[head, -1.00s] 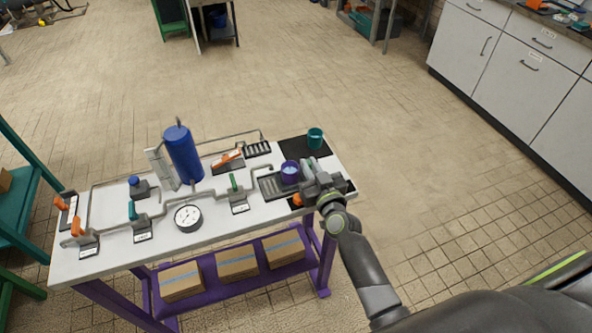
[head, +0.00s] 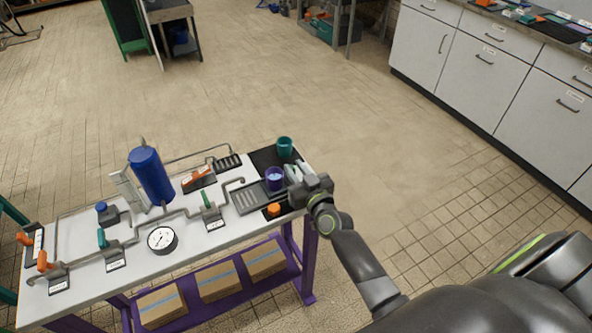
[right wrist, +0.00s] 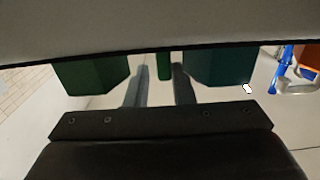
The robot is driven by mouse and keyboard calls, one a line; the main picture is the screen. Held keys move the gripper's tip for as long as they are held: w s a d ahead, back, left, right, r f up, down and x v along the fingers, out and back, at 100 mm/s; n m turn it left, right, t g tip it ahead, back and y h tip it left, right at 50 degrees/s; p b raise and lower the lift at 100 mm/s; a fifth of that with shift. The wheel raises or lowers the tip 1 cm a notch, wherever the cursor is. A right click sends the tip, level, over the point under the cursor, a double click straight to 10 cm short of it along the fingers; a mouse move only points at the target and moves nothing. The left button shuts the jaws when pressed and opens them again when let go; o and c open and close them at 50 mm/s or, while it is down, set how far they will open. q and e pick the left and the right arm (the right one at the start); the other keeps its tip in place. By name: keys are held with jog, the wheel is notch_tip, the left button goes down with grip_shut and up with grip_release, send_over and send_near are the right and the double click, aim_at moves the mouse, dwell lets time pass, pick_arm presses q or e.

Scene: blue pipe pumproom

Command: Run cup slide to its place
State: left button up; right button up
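A purple cup (head: 274,179) with a pale inside stands upright at the right end of a grey ribbed tray (head: 249,199) on the white table. A teal cup (head: 285,147) stands behind it on a black mat (head: 262,157). My right gripper (head: 292,171) is close to the right side of the purple cup; I cannot tell whether they touch. No cup shows clearly there. My left gripper is out of view.
An orange button (head: 274,209) sits in front of the purple cup. Pipes with a green-handled valve (head: 211,213), a gauge (head: 162,239) and a blue cylinder (head: 151,175) fill the table's left side. Open tiled floor lies to the right, before white cabinets (head: 480,75).

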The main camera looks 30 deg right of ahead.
jog(key=shift+s+f, duration=0.1)
jog(key=shift+s, duration=0.35)
jog(key=s+b, duration=0.5)
jog(key=s, duration=1.1)
jog(key=shift+s+d, duration=0.25)
jog(key=shift+d, duration=0.05)
